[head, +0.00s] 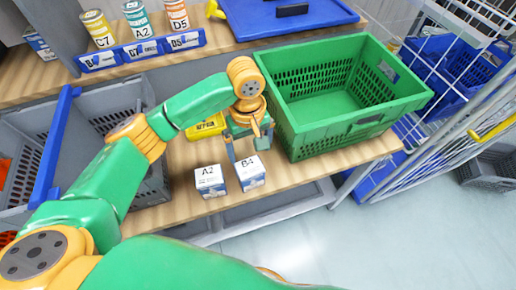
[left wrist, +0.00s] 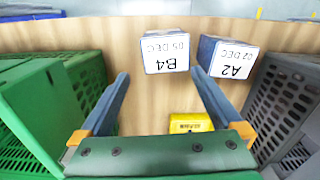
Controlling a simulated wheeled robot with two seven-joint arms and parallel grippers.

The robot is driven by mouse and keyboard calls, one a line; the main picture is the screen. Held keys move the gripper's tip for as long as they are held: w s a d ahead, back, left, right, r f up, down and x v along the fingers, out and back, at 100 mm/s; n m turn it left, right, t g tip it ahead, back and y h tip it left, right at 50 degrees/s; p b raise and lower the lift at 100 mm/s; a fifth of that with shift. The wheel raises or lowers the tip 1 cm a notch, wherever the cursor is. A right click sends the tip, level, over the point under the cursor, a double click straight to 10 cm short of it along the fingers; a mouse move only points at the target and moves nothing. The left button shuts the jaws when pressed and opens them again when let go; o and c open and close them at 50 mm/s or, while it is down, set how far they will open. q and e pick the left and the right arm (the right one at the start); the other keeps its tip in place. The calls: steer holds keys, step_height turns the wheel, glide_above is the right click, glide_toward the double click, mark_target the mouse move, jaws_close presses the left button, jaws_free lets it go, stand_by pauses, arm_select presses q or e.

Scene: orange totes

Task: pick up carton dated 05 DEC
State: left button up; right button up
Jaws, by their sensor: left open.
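The carton marked B4 and 05 DEC (head: 251,173) is a small white and blue box standing on the wooden shelf near its front edge. It also shows upside down in the left wrist view (left wrist: 170,52), ahead of the fingers and roughly between their lines. A similar carton marked A2 and 02 DEC (head: 210,182) stands close beside it, on the left in the head view, and shows in the left wrist view (left wrist: 230,60). My left gripper (head: 250,148) is open and empty, just behind the B4 carton and apart from it. My right gripper is not seen.
A green crate (head: 350,122), empty, stands right of the cartons. A yellow pack (head: 206,127) lies behind my left gripper. Grey bins (head: 110,118) are at left. A blue-railed rack with cans C7, A2 and D5 (head: 140,52) is at the back.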

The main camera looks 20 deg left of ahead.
mark_target(249, 166)
arm_select(q)
steer(key=shift+w+f, duration=0.1)
steer(key=shift+f, duration=0.25)
steer(key=s+f, duration=0.2)
steer(key=f, duration=0.1)
steer(key=shift+s+f, duration=0.3)
steer(key=shift+s, duration=0.1)
steer(key=shift+w+f, duration=0.25)
steer(key=shift+f, duration=0.7)
steer(key=shift+w+f, duration=0.1)
steer(key=shift+w, duration=0.15)
steer(key=shift+s, duration=0.2)
steer(key=c, duration=1.4)
steer(key=shift+w, duration=0.15)
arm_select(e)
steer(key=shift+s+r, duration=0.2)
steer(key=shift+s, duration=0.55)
